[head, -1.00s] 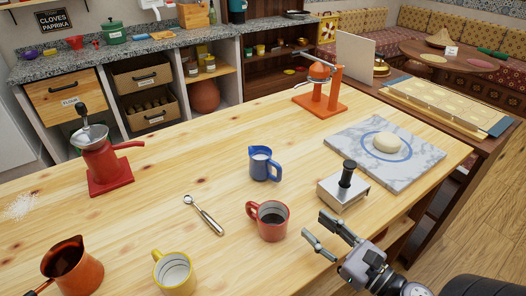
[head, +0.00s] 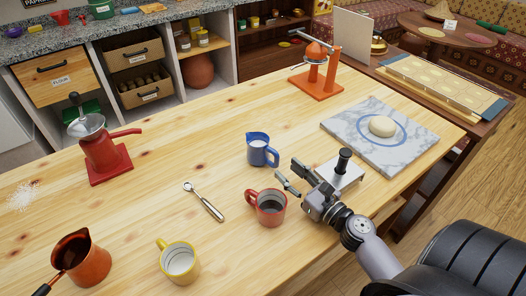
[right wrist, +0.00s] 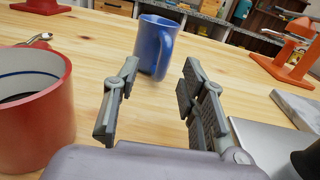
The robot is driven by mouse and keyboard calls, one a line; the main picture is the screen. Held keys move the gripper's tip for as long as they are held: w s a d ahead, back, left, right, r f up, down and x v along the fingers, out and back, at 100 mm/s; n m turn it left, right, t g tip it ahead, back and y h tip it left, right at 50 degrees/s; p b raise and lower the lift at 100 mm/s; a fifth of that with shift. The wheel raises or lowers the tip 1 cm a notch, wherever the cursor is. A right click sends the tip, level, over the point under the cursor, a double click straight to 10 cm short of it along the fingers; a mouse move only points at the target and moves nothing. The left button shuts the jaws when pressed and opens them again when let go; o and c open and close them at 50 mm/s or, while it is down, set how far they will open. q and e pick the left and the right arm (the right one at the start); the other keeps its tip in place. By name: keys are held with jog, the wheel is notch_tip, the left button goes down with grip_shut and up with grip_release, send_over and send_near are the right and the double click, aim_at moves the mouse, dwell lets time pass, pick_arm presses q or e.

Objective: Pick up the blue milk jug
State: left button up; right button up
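The blue milk jug (head: 262,150) stands upright on the wooden table, with a pale inside and its handle toward the lower right. It also shows in the right wrist view (right wrist: 152,45), ahead of and between the fingers. My right gripper (head: 288,175) is open and empty, just to the lower right of the jug and apart from it. In the right wrist view its two fingers (right wrist: 155,100) are spread, with bare table between them. My left gripper is not in view.
A red mug (head: 268,208) stands close to the left of my right gripper. A metal tool with a black knob (head: 342,170) is close on its right. A marble slab (head: 350,125) with dough, a spoon (head: 204,202) and a yellow mug (head: 180,262) are also on the table (head: 210,130).

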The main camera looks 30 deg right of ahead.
aim_at(278, 161)
jog(key=w+p, duration=0.1)
jog(key=w, duration=0.3)
jog(key=shift+w+f, duration=0.1)
jog(key=shift+w, duration=0.45)
jog(key=shift+s+a, duration=0.1)
jog(key=shift+c, duration=0.5)
grip_shut()
